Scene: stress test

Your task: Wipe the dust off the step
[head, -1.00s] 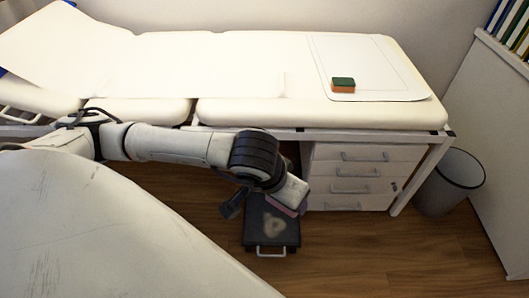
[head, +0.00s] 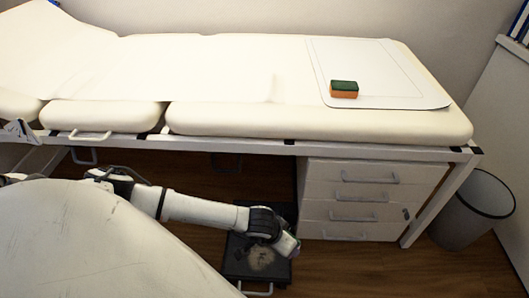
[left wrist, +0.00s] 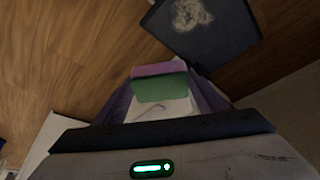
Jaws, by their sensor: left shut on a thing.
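The step (head: 233,262) is a low dark platform with a metal handle, on the floor below the couch. A pale dust patch (head: 260,258) lies on its top; both the step (left wrist: 228,38) and the dust (left wrist: 190,13) show in the left wrist view. My left gripper (head: 287,246) is over the right side of the step and hides part of it. In the left wrist view the gripper (left wrist: 162,98) is shut on a purple and green sponge (left wrist: 160,89), held to one side of the dust. I cannot tell whether the sponge touches the step. My right gripper is out of view.
A green and orange sponge (head: 344,89) lies on a white mat (head: 400,75) on the padded couch (head: 330,123). A drawer unit (head: 347,203) stands right of the step. A grey bin (head: 474,208) is further right. Wooden floor is open in front.

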